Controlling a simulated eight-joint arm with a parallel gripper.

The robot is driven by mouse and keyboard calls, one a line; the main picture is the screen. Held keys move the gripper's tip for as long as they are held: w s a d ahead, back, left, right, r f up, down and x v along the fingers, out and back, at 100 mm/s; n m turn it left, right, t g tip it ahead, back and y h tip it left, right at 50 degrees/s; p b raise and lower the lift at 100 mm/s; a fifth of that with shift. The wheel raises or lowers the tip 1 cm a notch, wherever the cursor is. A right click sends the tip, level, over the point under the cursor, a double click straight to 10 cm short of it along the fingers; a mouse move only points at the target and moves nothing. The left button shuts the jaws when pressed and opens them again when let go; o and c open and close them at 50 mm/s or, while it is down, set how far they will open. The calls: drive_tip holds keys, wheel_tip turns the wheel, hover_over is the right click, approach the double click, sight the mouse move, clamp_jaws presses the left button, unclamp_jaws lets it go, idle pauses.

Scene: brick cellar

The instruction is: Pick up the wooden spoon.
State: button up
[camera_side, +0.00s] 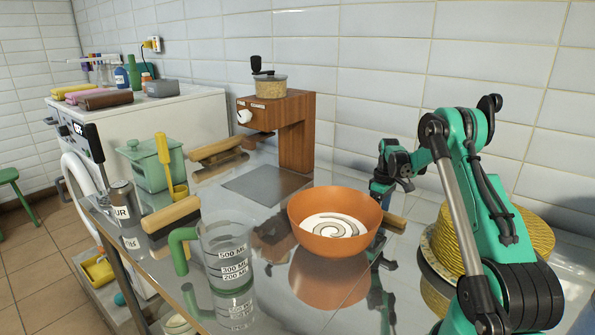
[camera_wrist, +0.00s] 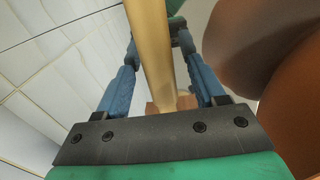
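A short length of pale wood, apparently the wooden spoon (camera_side: 395,220), shows on the steel table just right of the orange bowl (camera_side: 304,236); the bowl hides the rest. My gripper (camera_side: 393,187) points down just above it, behind the bowl's right rim. In the wrist view a long wooden handle (camera_wrist: 150,45) runs between the two blue fingers of my gripper (camera_wrist: 160,45). The fingers stand apart, with a gap on the right side of the handle; the left finger is close to it. The spoon's head cannot be made out.
The bowl also fills the upper right of the wrist view (camera_wrist: 275,60). A measuring jug (camera_side: 225,255) and a wooden coffee machine (camera_side: 295,130) stand left. The tiled wall is close behind.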

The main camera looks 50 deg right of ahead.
clamp_jaws()
